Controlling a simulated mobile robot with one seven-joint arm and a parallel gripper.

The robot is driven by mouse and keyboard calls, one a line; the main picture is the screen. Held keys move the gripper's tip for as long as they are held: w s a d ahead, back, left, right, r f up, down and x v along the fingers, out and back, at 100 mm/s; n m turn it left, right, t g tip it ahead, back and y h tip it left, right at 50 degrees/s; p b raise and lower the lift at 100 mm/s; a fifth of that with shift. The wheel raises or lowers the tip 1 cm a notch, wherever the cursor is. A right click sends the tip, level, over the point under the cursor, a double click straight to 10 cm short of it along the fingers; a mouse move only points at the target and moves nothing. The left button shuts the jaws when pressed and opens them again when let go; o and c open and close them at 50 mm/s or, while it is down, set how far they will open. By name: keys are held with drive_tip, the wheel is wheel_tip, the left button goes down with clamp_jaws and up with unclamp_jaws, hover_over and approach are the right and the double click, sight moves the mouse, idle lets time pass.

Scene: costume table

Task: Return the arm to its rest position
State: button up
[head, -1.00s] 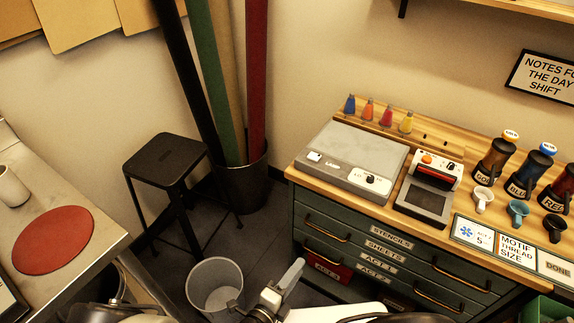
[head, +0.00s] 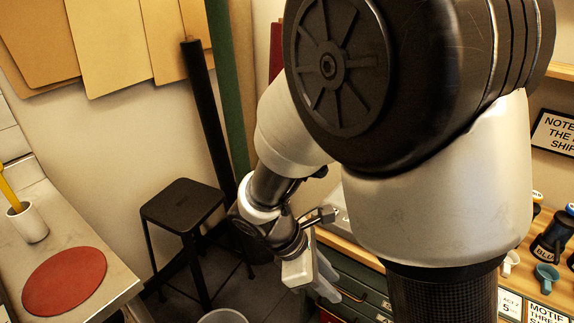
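My arm fills the middle and right of the head view, with its large black joint and silver links close to the camera. My gripper (head: 326,278) hangs at the arm's far end, pointing down in front of the green drawer cabinet (head: 345,268). Its pale fingers show from the side and partly overlap, so their opening is unclear. I see nothing held between them. My arm hides most of the wooden cabinet top and what stood on its left part.
A black stool (head: 183,206) stands left of my gripper, with a bin (head: 224,316) at the bottom edge. A steel table with a red disc (head: 65,281) and a white cup (head: 28,222) is at left. Blue (head: 547,272) and white (head: 510,262) scoops sit at right.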

drive_tip(key=s+d+r+m+t+y+p, duration=0.1)
drive_tip(key=r+m+p, duration=0.4)
drive_tip(key=r, duration=0.6)
drive_tip(key=s+d+r+m+t+y+p, duration=0.2)
drive_tip(key=r+m+p, duration=0.3)
drive_tip(key=r, duration=0.7)
drive_tip(key=s+d+r+m+t+y+p, duration=0.2)
drive_tip(key=r+m+p, duration=0.3)
drive_tip(key=r, duration=0.6)
drive_tip(key=s+m+y, duration=0.1)
drive_tip(key=m, duration=0.1)
drive_tip(key=shift+d+r+m, duration=0.15)
drive_tip(key=shift+r+m, duration=0.15)
drive_tip(key=shift+r, duration=0.05)
